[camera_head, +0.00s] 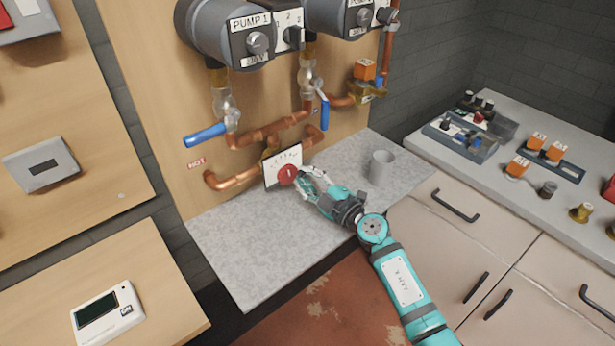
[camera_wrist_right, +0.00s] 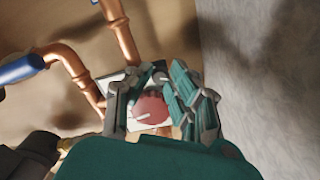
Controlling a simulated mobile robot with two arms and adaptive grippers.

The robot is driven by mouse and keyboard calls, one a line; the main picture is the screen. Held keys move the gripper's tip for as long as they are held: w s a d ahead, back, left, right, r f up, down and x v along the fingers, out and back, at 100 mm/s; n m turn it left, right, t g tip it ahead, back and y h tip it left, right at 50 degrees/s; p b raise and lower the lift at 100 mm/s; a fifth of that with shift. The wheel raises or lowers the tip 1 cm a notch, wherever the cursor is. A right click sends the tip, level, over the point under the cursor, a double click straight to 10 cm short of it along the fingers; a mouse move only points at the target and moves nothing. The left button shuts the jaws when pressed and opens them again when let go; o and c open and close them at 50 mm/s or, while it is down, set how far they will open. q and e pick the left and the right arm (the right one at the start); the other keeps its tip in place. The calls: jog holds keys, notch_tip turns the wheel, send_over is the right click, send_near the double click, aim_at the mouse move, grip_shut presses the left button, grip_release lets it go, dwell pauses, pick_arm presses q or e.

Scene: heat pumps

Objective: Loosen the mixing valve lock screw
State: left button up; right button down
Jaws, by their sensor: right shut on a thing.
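The mixing valve has a red round knob (camera_head: 288,174) in front of a white scale plate (camera_head: 285,158), low on the copper pipes above the grey worktop. My right gripper (camera_head: 305,181) is at the knob, reaching in from the right. In the right wrist view the red knob (camera_wrist_right: 151,108) shows between the fingers (camera_wrist_right: 158,98), with a pale mark on its face. The gripper is shut on the knob. I cannot make out the lock screw; the fingers cover part of the knob. My left gripper is not in view.
A grey mug (camera_head: 382,167) stands on the worktop (camera_head: 255,250), right of my right gripper. Blue valve levers (camera_head: 205,136) and copper pipes (camera_head: 240,179) are close around the valve. Pump 1 (camera_head: 225,35) hangs above. The worktop's front left is clear.

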jog(key=shift+n+p, duration=0.6)
jog(key=shift+n, duration=2.5)
jog(key=shift+f, duration=0.1)
jog(key=c, duration=1.2)
grip_release()
jog(key=v, duration=1.2)
